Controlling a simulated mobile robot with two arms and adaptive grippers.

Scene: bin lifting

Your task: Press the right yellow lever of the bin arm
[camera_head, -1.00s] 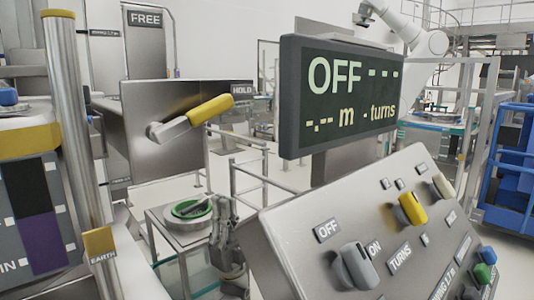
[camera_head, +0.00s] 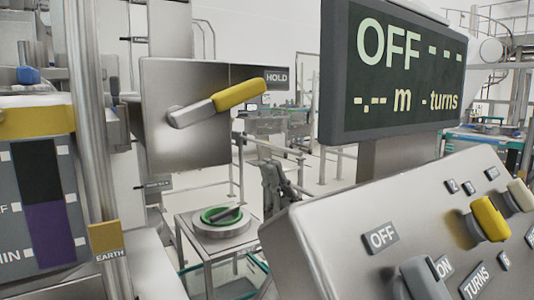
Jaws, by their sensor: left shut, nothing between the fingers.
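A lever with a yellow grip (camera_head: 240,94) sticks out from a metal plate (camera_head: 165,85), pointing right and slightly up toward a HOLD label (camera_head: 276,80). I cannot tell from the view which one belongs to the bin arm. My left gripper (camera_head: 269,170) is shut and empty, pointing up. It shows below and to the right of the HOLD lever, apart from it in the picture. The panel's edge hides its lower part. My right gripper is not in view.
A dark display (camera_head: 395,70) reads OFF. The slanted control panel (camera_head: 330,230) fills the lower right, with a grey knob (camera_head: 425,280). A small table (camera_head: 210,250) holds a round green-topped item (camera_head: 222,216). A metal post (camera_head: 90,150) stands left.

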